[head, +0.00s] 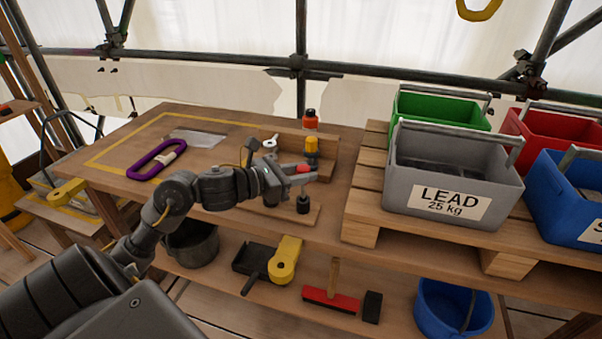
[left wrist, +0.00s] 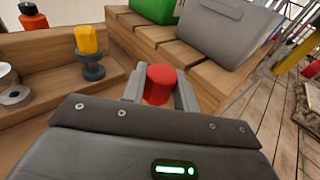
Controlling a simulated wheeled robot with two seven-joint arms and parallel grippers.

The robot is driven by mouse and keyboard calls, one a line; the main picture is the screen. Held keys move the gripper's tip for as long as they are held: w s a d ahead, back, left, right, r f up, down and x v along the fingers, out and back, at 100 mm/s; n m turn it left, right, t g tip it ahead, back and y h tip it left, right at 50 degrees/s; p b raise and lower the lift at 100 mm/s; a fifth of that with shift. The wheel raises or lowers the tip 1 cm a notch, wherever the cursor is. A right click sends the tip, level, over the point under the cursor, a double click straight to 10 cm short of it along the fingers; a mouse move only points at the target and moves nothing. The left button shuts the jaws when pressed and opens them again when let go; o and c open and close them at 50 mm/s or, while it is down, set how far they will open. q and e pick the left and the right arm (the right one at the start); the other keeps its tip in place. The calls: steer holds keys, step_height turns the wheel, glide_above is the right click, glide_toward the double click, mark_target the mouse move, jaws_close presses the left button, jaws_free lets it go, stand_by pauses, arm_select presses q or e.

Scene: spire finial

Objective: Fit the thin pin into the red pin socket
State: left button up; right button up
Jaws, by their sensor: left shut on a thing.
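My left gripper (head: 306,172) is shut on a red-topped piece (head: 303,169), likely the thin pin. In the left wrist view, its round red top (left wrist: 160,82) stands between the fingers. In the head view, a small dark piece with a narrow upper part (head: 303,204) shows directly below the fingers, by the wooden board. I cannot tell whether it is the socket or whether it touches the held piece. Any shaft below the red top is hidden. A yellow piece (head: 312,146) sits upright in a dark stand behind the gripper, also seen in the left wrist view (left wrist: 88,40). My right gripper is not in view.
The wooden bench (head: 225,145) holds an orange bottle with a black cap (head: 310,120), a white roll (head: 270,143) and a purple carabiner (head: 150,160). A grey LEAD bin (head: 450,185) stands on a pallet (head: 368,185) to the right. The bench's left part is mostly clear.

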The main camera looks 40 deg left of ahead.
arm_select(q)
steer(key=shift+b, duration=0.3)
steer(key=shift+a, duration=0.15)
steer(key=shift+f, duration=0.25)
stand_by(0.3)
